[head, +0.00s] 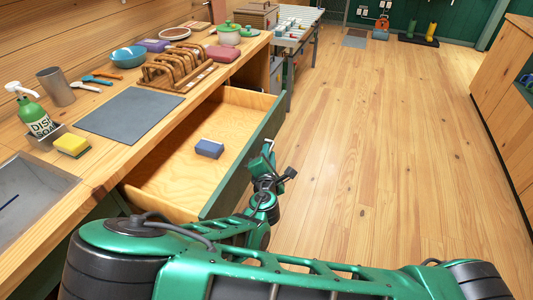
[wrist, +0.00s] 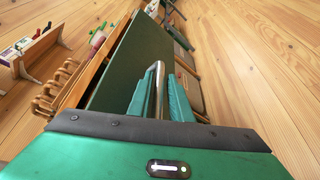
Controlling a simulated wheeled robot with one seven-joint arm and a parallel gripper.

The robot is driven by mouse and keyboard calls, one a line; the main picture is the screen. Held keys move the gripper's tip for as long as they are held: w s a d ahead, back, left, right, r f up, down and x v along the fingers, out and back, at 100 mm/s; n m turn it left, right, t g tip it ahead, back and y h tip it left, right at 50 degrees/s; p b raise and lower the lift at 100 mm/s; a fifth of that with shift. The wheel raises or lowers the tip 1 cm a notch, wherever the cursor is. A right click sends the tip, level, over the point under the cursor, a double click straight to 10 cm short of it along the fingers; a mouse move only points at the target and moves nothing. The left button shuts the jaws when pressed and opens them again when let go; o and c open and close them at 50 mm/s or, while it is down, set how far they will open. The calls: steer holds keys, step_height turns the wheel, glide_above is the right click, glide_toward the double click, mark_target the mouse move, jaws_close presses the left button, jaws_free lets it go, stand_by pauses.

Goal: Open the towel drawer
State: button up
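The drawer (head: 170,185) under the wooden counter is pulled far out. Its inside is bare pale wood except for a small blue block with a light top (head: 209,149). Its green front (head: 240,165) faces the floor side; in the wrist view this front (wrist: 130,60) stands just beyond my fingers. My gripper (head: 268,150) is at the outer side of the front. In the wrist view, the metal drawer handle (wrist: 159,75) lies between my gripper's green fingers (wrist: 158,95), which look closed around it. Exact finger contact is hard to see.
The counter carries a soap bottle (head: 36,117), a yellow sponge (head: 72,146), a grey mat (head: 130,114), a wooden rack (head: 178,67) and a blue bowl (head: 128,56). A metal-legged table (head: 296,35) stands beyond. The floor (head: 390,130) to the right is clear, up to a wooden cabinet (head: 505,90).

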steer(key=v, duration=1)
steer(key=shift+s, duration=0.15)
